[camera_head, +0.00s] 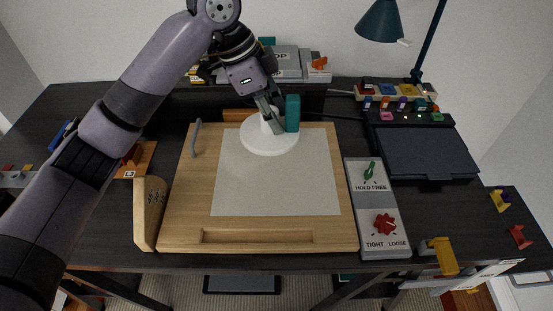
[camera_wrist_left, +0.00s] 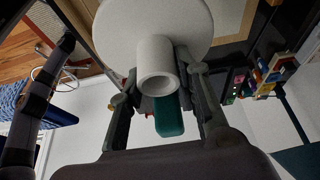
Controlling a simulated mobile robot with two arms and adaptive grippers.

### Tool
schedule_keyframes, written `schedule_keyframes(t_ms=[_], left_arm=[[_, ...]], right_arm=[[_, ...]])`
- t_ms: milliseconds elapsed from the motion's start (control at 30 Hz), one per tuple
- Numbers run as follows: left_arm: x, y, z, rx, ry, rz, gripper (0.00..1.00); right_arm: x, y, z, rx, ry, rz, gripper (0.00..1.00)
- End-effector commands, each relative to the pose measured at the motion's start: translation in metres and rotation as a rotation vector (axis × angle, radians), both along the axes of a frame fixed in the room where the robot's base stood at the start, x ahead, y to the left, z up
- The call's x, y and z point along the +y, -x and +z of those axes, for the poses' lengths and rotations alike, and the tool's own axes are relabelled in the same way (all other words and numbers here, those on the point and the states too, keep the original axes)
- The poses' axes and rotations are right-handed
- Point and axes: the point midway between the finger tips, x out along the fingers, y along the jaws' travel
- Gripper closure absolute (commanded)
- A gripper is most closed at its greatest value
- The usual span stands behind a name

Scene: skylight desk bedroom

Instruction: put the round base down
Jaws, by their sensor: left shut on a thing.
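The white round base (camera_head: 268,141) is a flat disc with a short hollow post. In the head view it is over the far part of the pale mat (camera_head: 276,190) on the wooden board (camera_head: 180,225). I cannot tell whether the disc touches the mat. My left gripper (camera_head: 270,120) comes down from above and is shut on the post. In the left wrist view my fingers (camera_wrist_left: 168,80) are either side of the post, with the round base (camera_wrist_left: 125,25) beyond. The fingers partly hide the post in the head view. My right gripper is not in view.
A teal block (camera_head: 292,113) stands close beside the post. A grey panel (camera_head: 378,205) with a green and a red knob lies right of the board. A dark closed case (camera_head: 428,153) and a lamp (camera_head: 381,20) are farther right. The mat's near part is clear.

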Motion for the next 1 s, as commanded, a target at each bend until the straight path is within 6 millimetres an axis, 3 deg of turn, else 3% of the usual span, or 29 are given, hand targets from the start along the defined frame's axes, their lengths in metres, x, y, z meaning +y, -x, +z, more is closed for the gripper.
schedule_keyframes(t_ms=[167,400,667,900,1000], left_arm=[[0.001,0.001,-0.048,0.004,0.000,0.000,1.00],[0.000,0.001,-0.099,0.001,0.001,0.001,1.00],[0.000,0.000,-0.120,0.000,0.000,0.000,1.00],[0.000,0.000,-0.153,0.000,0.001,0.001,1.00],[0.000,0.000,-0.156,-0.003,0.001,0.000,1.00]], right_arm=[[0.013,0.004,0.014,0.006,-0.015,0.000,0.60],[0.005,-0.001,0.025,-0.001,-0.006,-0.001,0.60],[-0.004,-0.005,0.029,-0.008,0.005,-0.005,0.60],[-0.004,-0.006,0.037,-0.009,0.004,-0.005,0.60],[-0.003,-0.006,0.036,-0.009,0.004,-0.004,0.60]])
